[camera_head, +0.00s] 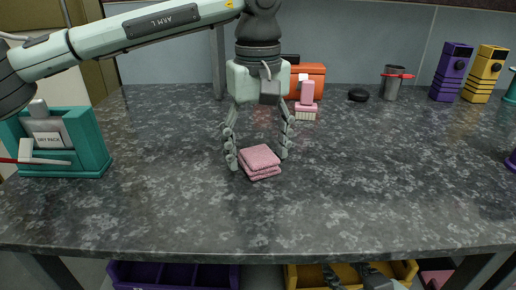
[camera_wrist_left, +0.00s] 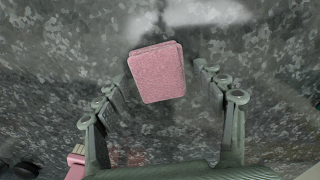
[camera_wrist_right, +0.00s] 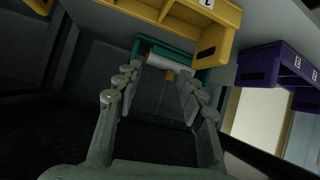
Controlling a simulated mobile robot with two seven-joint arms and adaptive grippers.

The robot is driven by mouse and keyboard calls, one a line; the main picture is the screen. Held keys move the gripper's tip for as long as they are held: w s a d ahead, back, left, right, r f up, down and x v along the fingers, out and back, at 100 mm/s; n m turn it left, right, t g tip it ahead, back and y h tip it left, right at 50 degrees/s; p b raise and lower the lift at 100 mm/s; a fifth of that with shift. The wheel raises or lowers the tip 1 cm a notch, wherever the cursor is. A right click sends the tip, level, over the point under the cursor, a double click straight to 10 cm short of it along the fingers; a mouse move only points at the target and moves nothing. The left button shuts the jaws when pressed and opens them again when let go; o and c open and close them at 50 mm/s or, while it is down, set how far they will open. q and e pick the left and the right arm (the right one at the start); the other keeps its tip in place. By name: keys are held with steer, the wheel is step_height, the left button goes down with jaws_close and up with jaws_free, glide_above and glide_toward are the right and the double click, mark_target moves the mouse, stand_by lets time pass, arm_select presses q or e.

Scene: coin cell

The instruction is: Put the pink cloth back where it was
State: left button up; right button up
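The folded pink cloth (camera_head: 261,161) lies flat on the grey speckled counter (camera_head: 180,215), near its middle. It also shows in the left wrist view (camera_wrist_left: 157,73). My left gripper (camera_head: 257,158) points down over it with its fingers spread, one on either side of the cloth. In the left wrist view there are gaps between the cloth and both fingers. My right gripper (camera_wrist_right: 156,76) is open and empty. It is low, below the counter's front edge, close to the yellow bin (camera_head: 296,275) in the head view.
A teal dry-pack holder (camera_head: 93,150) stands at the left. A pink-and-white brush (camera_head: 306,112), an orange box (camera_head: 312,76), a metal cup (camera_head: 391,84), and purple (camera_head: 450,73) and yellow (camera_head: 484,75) devices stand at the back. A purple bin (camera_head: 172,274) sits below. The counter front is clear.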

mark_target(259, 154)
arm_select(q)
steer(key=shift+r, duration=0.75)
step_height(259, 154, up, 11)
steer(key=p, duration=0.1)
arm_select(e)
steer(key=s+d+f+g+h, duration=0.1)
steer(key=s+d+f+g, duration=0.2)
steer(key=s+d+f, duration=0.1)
steer(key=shift+s+d+m+h, duration=0.15)
steer(key=shift+d+m+h, duration=0.15)
steer(key=shift+d+h, duration=0.1)
arm_select(q)
steer(key=shift+f, duration=0.2)
arm_select(e)
steer(key=shift+f, duration=0.1)
